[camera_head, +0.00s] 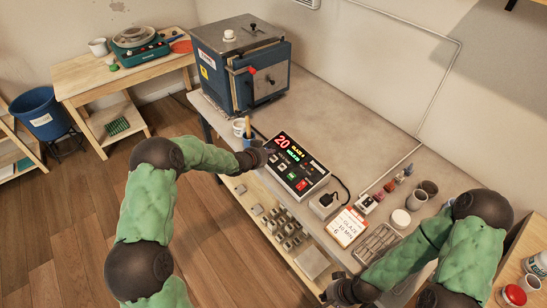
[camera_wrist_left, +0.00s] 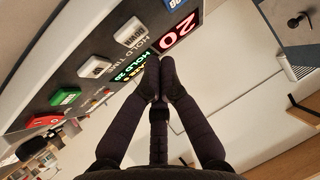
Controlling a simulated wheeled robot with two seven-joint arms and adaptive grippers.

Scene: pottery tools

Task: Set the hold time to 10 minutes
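The control box (camera_head: 320,172) lies on the grey bench in the head view. Its red display (camera_head: 282,142) reads 20, and green text beside it in the left wrist view (camera_wrist_left: 122,76) includes "HOLD 20". Two pale buttons (camera_wrist_left: 131,33) (camera_wrist_left: 96,66) flank the "HOLD TIME" label (camera_wrist_left: 116,52). Green (camera_wrist_left: 66,97) and red (camera_wrist_left: 45,120) buttons lie further along. My left gripper (camera_wrist_left: 160,62) is shut and empty, its tips over the display side of the box; contact cannot be told. My right gripper (camera_head: 340,292) is low near the bench front, its fingers unclear.
A card (camera_head: 347,226) reading "GLAZE 6" and "10 MIN" stands right of the box. A blue kiln (camera_head: 215,75) stands behind left. Cups (camera_head: 400,218), small bottles and a grey tray (camera_head: 377,243) are to the right. A brush cup (camera_head: 249,142) is close to my left gripper.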

